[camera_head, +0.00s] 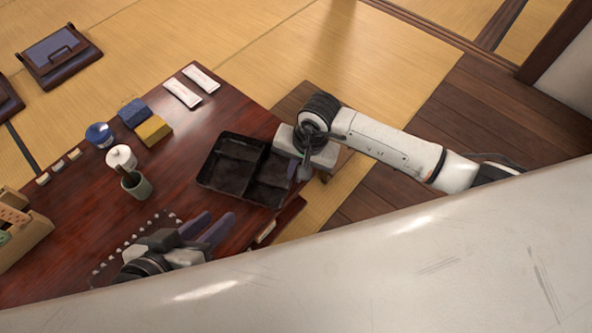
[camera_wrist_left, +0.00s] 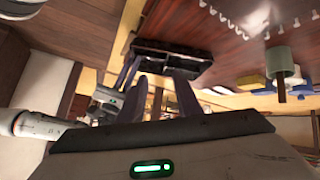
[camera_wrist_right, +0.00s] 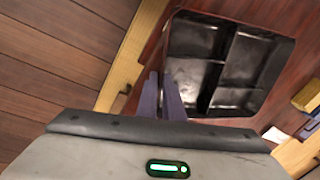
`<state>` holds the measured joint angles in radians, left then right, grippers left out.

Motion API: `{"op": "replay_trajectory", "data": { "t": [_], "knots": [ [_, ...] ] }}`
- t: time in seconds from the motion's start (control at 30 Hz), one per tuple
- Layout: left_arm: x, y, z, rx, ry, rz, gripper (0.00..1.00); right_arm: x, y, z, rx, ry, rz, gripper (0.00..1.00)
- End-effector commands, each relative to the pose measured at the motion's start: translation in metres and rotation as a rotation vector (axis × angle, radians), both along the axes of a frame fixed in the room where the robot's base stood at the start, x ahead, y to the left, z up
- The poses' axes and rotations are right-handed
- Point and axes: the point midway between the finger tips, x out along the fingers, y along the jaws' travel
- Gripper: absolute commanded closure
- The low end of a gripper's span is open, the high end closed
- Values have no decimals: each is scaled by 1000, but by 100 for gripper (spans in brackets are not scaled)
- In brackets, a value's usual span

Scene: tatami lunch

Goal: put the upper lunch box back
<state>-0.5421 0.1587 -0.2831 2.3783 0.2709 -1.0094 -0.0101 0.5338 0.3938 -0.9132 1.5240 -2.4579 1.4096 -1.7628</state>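The black lunch box (camera_head: 222,180), open on top and divided into compartments, is at the table's right edge in the head view. It also shows in the right wrist view (camera_wrist_right: 200,38) and from low down in the left wrist view (camera_wrist_left: 185,62). I cannot tell its tiers apart. My right gripper (camera_head: 298,171) is at its right side. Its fingers (camera_wrist_right: 159,76) stand close together at the box's side wall; whether they pinch it is unclear. My left gripper (camera_head: 220,224) is open and empty, below and left of the box; its spread fingers show in the left wrist view (camera_wrist_left: 160,78).
Behind are a blue block (camera_head: 132,112), a yellow block (camera_head: 154,130) and white packets (camera_head: 183,94). Left stand a blue-white lidded pot (camera_head: 99,134), a white pot (camera_head: 121,157) and a green cup (camera_head: 136,186). Small pale pieces (camera_head: 126,251) lie beside my left gripper.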

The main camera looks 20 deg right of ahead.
Motion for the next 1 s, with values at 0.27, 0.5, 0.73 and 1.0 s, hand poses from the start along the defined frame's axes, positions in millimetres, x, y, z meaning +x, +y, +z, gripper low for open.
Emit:
{"op": "replay_trajectory", "data": {
  "t": [0.27, 0.5, 0.73, 1.0],
  "knots": [
    [1, 0, 4, -2, -7, 0, 69, 0, 0, 0, 0, 1, 0, 80],
    [0, 3, 7, 17, -3, 1, 69, 0, -2, 15, -2, -1, 1, 80],
    [-6, 13, -7, 88, 55, -2, 69, -4, -10, 64, -3, -3, 1, 80],
    [-8, 24, -14, 113, 63, 33, 69, -10, -16, 110, -1, -1, 0, 80]
  ]
}}
